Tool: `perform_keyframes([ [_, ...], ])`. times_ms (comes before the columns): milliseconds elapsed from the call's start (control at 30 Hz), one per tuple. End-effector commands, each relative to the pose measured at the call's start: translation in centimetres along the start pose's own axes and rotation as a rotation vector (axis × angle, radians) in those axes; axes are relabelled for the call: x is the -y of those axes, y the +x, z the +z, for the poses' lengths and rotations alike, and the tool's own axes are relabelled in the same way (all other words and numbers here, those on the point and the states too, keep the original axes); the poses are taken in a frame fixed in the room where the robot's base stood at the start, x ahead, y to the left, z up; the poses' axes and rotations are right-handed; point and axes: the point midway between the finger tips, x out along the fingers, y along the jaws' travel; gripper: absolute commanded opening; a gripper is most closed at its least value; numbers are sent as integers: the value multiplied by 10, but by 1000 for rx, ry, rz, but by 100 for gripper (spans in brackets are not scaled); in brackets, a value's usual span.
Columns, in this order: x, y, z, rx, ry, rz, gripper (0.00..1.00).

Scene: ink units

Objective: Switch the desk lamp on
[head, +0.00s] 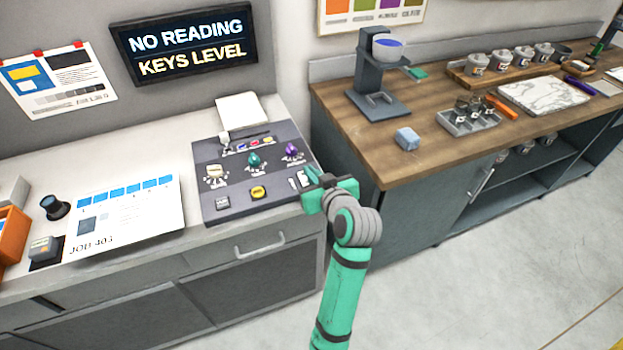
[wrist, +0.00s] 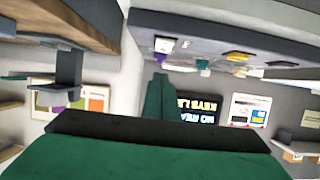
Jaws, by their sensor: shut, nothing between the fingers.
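I cannot make out a clear desk lamp in either view. A grey console (head: 235,205) on the left counter carries knobs, a grey button (head: 222,202), a yellow button (head: 258,192) and small white switches (head: 299,181) at its right end. My gripper (head: 314,186) is shut and empty, close beside the white switches at the console's right edge; I cannot tell whether it touches them. In the wrist view the shut green fingers (wrist: 158,98) point toward the wall, with the console (wrist: 200,35) at the top of the picture.
A lit sign (head: 190,45) reads "NO READING KEYS LEVEL". A job sheet (head: 125,215) lies left of the console. On the wooden bench to the right stand a grey stand with a bowl (head: 375,75), a blue block (head: 407,138) and a tray (head: 468,122). A floor gap separates the front areas.

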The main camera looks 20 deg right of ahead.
Motion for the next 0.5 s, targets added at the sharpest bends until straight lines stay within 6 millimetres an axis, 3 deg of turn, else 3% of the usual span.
perform_keyframes([
  [67,-1,-6,-14,-4,-1,2,0],
  [500,0,-81,9,0,0,1,0],
])
